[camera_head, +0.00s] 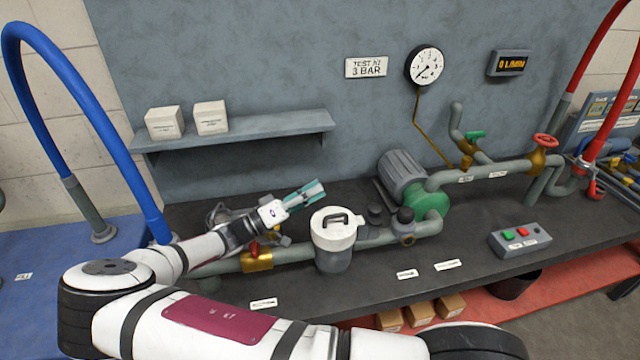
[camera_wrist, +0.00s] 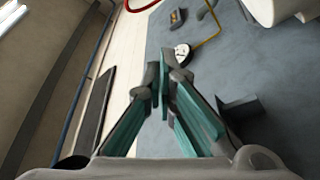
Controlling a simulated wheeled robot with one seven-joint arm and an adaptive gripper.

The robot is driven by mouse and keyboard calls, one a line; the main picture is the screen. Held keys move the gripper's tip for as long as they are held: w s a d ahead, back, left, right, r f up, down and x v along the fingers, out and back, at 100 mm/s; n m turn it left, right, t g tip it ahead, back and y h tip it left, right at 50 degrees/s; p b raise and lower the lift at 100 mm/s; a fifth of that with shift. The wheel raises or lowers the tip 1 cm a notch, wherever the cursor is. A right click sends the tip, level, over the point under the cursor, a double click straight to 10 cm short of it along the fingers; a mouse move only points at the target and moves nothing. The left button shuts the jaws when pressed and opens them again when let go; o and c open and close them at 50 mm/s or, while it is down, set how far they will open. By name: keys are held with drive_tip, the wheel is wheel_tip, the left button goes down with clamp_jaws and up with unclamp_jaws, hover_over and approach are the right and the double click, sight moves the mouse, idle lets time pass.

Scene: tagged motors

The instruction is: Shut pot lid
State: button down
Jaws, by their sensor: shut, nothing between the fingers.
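The pot (camera_head: 333,260) is a grey strainer body in the pipe line on the dark bench. Its white lid (camera_head: 322,237) with a dark loop handle (camera_head: 337,219) lies over the top and looks about level. I cannot tell whether it is fully seated. My gripper (camera_head: 321,188) is shut and empty, with teal fingers, up and to the left of the lid and apart from it. The fingers also show meeting in the wrist view (camera_wrist: 168,72). A white form at the top right edge of the wrist view is cut off, and I cannot tell what it is.
A red-handled valve (camera_head: 254,251) sits left of the pot, under my arm. A motor (camera_head: 403,178) with a green pump (camera_head: 432,200) stands to the right. A shelf (camera_head: 240,134) with two white boxes is behind. A button box (camera_head: 520,239) is at right.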

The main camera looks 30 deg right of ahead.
sight(316, 225)
drive_tip(key=shift+s+a+f, duration=0.25)
drive_tip(key=shift+s+f, duration=0.2)
drive_tip(key=shift+s, duration=0.35)
drive_tip(key=shift+s+a+f, duration=0.2)
drive_tip(key=shift+s+f, duration=0.2)
drive_tip(key=shift+s, duration=0.4)
drive_tip(key=shift+p, duration=0.3)
drive_tip(key=w+a+b, duration=0.3)
drive_tip(key=a, duration=0.6)
drive_tip(key=s+d+r+n+g+y, duration=0.1)
drive_tip(key=s+d+r+g+y, duration=0.35)
drive_tip(key=s+y, duration=0.7)
drive_tip(key=s+a+r+n+t+y, duration=0.2)
drive_tip(key=s+r+n+t+y, duration=0.1)
drive_tip(key=s+r, duration=0.4)
drive_tip(key=s+a+r+n+t+y, duration=0.2)
drive_tip(key=s+r+n+t+y, duration=0.2)
drive_tip(key=r, duration=0.8)
drive_tip(key=s+t+y, duration=0.2)
drive_tip(key=s+t, duration=0.1)
drive_tip(key=shift+s, duration=0.35)
